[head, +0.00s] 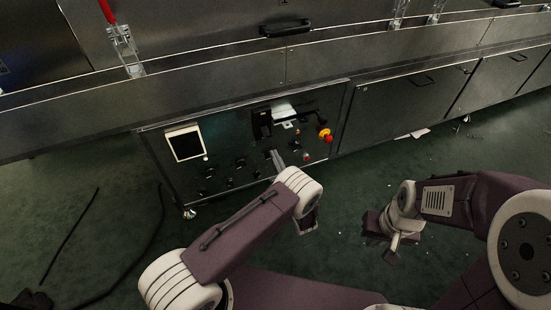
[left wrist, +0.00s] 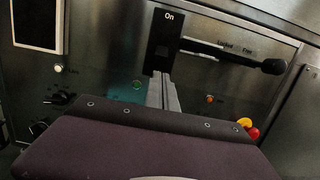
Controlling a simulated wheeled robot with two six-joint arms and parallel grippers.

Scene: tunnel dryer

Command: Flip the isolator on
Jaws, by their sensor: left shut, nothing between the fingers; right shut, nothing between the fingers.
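The isolator (left wrist: 165,42) is an upright black plate or switch marked "On" at its top in the left wrist view. It also shows as a black block on the control panel in the head view (head: 262,122). A black lever (left wrist: 235,56) with a round knob reaches right from beside it, near the words "Locked" and "Free". My left gripper (head: 274,156) is shut and empty, in front of the panel. In the left wrist view its fingers (left wrist: 162,88) point up at the isolator's lower end and hide part of it; I cannot tell whether they touch. My right gripper (head: 391,253) is shut and empty, over the floor.
The panel has a screen (head: 185,144), several dark knobs and a red and yellow button (head: 326,135). A steel ledge (head: 230,75) runs above it. Closed cabinet doors (head: 405,105) lie to the right. Dark cables (head: 160,215) lie on the green floor at left.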

